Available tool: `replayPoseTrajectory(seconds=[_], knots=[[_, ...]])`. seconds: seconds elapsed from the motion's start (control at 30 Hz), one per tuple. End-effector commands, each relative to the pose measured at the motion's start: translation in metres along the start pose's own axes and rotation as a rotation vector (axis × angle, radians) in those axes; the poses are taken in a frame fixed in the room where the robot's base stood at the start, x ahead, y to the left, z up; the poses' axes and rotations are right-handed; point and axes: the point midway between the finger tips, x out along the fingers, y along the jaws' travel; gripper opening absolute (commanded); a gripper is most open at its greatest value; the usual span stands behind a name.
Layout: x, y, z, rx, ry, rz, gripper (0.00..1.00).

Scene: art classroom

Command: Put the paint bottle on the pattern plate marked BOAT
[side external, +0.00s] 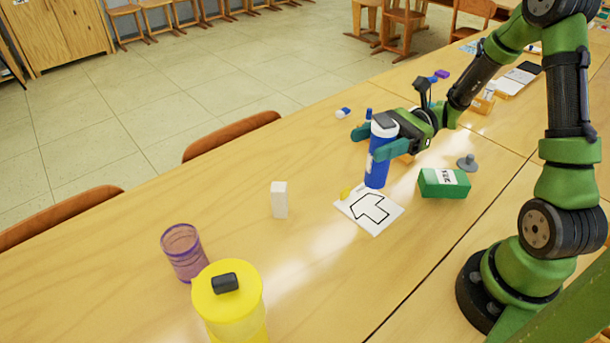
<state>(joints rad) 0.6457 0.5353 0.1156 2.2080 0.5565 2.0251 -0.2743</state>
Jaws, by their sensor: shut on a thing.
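A white pattern plate (386,223) with a thick black outline lies on the table just in front of the bottle. The bottle's base is close to the plate's far edge; I cannot tell whether it touches plate or table. No word BOAT is readable on the plate.
A green box (444,183) and grey knob (467,162) are right. A white block (279,200), purple cup (185,252) and yellow jug (230,305) stand left. Table between block and plate is clear.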

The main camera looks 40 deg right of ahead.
Motion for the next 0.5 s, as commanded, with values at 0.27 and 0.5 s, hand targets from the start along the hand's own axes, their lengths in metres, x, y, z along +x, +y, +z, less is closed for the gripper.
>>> replayPoseTrajectory(seconds=[0.27, 0.5], knots=[[0.001, 0.001, -0.037, -0.001, -0.003, 0.006, 0.14], [0.001, 0.001, -0.068, -0.001, -0.004, 0.006, 0.14]])
